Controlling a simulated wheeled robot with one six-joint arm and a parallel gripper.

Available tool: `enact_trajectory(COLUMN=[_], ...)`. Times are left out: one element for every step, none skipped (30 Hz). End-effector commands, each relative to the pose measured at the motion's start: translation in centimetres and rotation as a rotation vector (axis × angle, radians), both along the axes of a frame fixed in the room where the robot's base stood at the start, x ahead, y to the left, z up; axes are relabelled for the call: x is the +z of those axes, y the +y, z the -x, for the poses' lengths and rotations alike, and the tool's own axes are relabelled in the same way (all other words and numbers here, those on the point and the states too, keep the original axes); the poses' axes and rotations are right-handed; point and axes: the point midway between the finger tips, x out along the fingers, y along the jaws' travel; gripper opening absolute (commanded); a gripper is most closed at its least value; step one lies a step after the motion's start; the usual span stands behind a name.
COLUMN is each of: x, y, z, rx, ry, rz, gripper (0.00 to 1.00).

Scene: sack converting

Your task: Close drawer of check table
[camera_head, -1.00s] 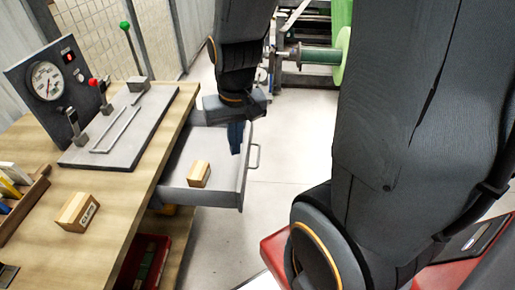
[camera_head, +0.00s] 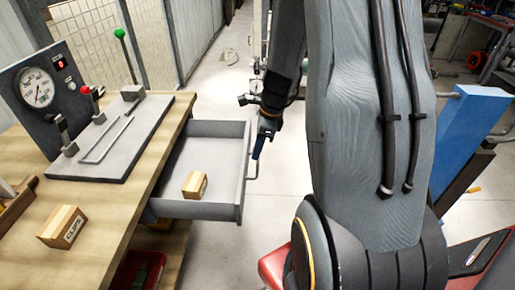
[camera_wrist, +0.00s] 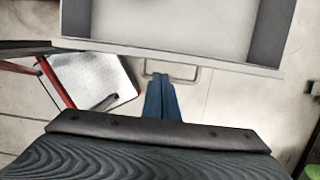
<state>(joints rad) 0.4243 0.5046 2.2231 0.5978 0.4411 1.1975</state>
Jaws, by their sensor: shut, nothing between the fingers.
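The drawer (camera_head: 218,210) of the check table (camera_head: 112,229) stands pulled out from the table's right side. A small cardboard box (camera_head: 194,185) lies inside it. The drawer's bar handle (camera_head: 254,165) is on its outer front face. My gripper (camera_head: 257,153) is shut and empty, pointing down beside the handle on the outer side of the front. In the wrist view the blue fingertips (camera_wrist: 160,78) sit together close to the handle (camera_wrist: 183,76), with the drawer front (camera_wrist: 175,55) just beyond. I cannot tell whether they touch the handle.
On the table top stand a gauge panel (camera_head: 40,88), a lever plate (camera_head: 105,135) and a box marked CLIPS (camera_head: 62,227). A red bin (camera_head: 140,270) sits below. A blue post (camera_head: 470,135) stands at right.

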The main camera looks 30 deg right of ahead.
Motion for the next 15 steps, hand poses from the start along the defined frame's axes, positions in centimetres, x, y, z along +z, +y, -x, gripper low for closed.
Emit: enact_trajectory(x=[-1.1, -1.6, -2.2, -2.7, -3.2, -3.8, -4.2, -4.5, -5.0, -5.2, -5.5, -5.8, -5.9, -6.0, -6.1], y=[0.3, 0.4, 0.5, 0.6, 0.7, 0.8, 0.9, 1.0, 1.0, 1.1, 1.2, 1.2, 1.2, 1.2, 1.3], z=[0.0, -0.1, -0.2, -0.3, -0.4, -0.4, -0.5, -0.6, -0.7, -0.7, -0.8, -0.8, -0.8, -0.8, -0.9], rx=[0.001, 0.001, 0.001, 0.002, 0.001, 0.003, 0.001, 0.002, 0.002, 0.002, 0.004, 0.002, 0.002, 0.003, 0.004], ry=[0.003, 0.005, 0.003, 0.003, 0.003, 0.003, 0.003, 0.002, 0.001, 0.001, 0.001, 0.001, 0.0, 0.0, -0.001], rz=[-0.001, -0.001, -0.001, -0.001, -0.001, -0.001, 0.001, 0.001, 0.001, 0.001, 0.001, 0.001, 0.001, 0.001, 0.002], gripper=[0.0, 0.0, 0.0, 0.0, 0.0, 0.0, 0.0, 0.0, 0.0, 0.0, 0.0, 0.0, 0.0, 0.0, 0.0])
